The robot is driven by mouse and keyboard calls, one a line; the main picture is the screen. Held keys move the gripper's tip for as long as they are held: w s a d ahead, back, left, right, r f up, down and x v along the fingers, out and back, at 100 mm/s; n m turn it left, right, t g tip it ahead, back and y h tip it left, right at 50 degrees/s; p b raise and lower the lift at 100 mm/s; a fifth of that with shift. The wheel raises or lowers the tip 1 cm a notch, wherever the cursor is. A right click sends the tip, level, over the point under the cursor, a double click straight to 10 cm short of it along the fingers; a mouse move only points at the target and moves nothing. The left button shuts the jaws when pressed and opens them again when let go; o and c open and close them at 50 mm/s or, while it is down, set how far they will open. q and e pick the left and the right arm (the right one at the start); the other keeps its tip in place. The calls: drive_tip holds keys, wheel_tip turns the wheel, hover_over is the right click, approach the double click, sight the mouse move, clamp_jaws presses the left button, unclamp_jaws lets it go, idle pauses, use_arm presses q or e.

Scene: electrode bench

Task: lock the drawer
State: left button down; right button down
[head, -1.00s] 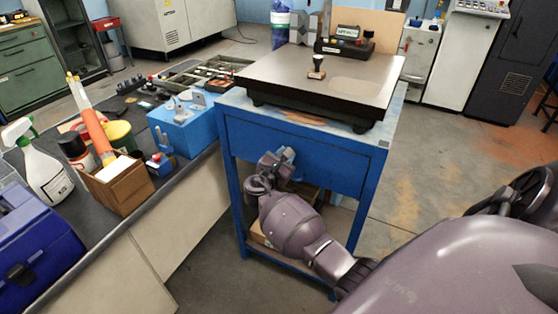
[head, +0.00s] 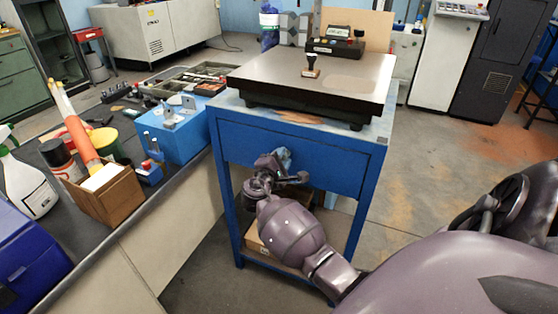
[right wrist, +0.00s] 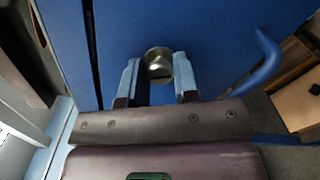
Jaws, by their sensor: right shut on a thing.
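The drawer's plain blue front (head: 335,170) is in the blue stand in the head view and looks flush with its frame. It fills the top of the right wrist view (right wrist: 210,30). My right gripper (head: 283,157) is at this front, seen partly from behind. In the right wrist view its two fingers (right wrist: 160,82) are on either side of a round metal lock piece (right wrist: 159,62) on the front and are shut on it. A blue bar handle (right wrist: 262,60) shows to the right there. The lock is hidden in the head view. My left gripper is not in view.
A dark surface plate (head: 320,75) lies on the stand, bearing a stamp-like tool (head: 310,65). Floor is clear at right.

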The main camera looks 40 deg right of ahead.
drive_tip(key=shift+f+m+b, duration=0.1)
drive_tip(key=shift+m+b, duration=0.95)
drive_tip(key=shift+m, duration=1.75)
drive_tip(key=c, duration=0.9)
unclamp_jaws()
drive_tip(key=shift+o, duration=0.2)
